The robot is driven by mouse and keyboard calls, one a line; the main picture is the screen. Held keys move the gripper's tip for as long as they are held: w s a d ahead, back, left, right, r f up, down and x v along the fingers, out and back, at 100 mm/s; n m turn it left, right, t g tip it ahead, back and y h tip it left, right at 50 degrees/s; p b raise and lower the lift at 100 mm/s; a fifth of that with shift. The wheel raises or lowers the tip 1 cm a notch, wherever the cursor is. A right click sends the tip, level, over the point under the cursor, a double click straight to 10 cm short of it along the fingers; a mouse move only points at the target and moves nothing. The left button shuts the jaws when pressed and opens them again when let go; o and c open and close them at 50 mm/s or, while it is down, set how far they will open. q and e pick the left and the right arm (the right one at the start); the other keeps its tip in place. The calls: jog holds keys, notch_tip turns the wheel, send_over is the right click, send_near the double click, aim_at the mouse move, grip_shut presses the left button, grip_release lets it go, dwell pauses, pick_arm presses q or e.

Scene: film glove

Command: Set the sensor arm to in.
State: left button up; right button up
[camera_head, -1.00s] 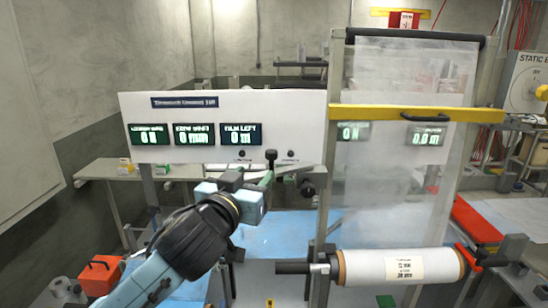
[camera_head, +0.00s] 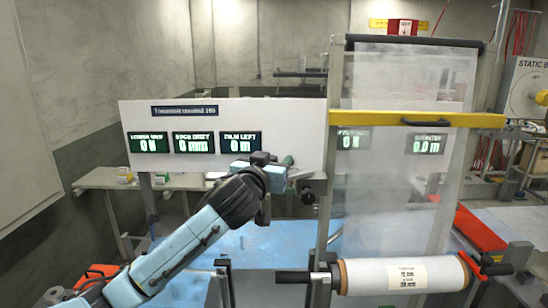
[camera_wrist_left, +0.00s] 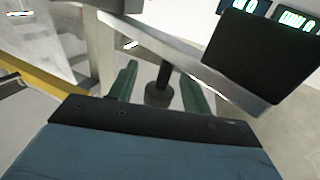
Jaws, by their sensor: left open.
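My left gripper (camera_head: 282,166) is at the lower edge of the white display panel (camera_head: 225,110), left of the film frame's post. Its green fingers are open in the left wrist view (camera_wrist_left: 160,90). A black round knob on a dark stem (camera_wrist_left: 158,92) shows between the fingers, with clear gaps on both sides; I cannot tell its depth relative to the fingertips. A dark knob (camera_head: 307,196) also shows just right of the gripper in the head view. I cannot tell for sure which part is the sensor arm; the gripper and wrist hide part of this area. My right gripper is out of view.
A film roll (camera_head: 400,275) lies at the lower right, with a film sheet (camera_head: 385,190) rising behind a yellow bar (camera_head: 410,117). The metal post (camera_head: 328,200) stands close to the gripper. A static control box (camera_head: 525,85) is at far right. Blue surface below is mostly clear.

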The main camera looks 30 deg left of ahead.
pick_arm(q)
jog(key=shift+w+a, duration=0.1)
jog(key=shift+w, duration=0.25)
jog(key=shift+c, duration=0.2)
grip_shut()
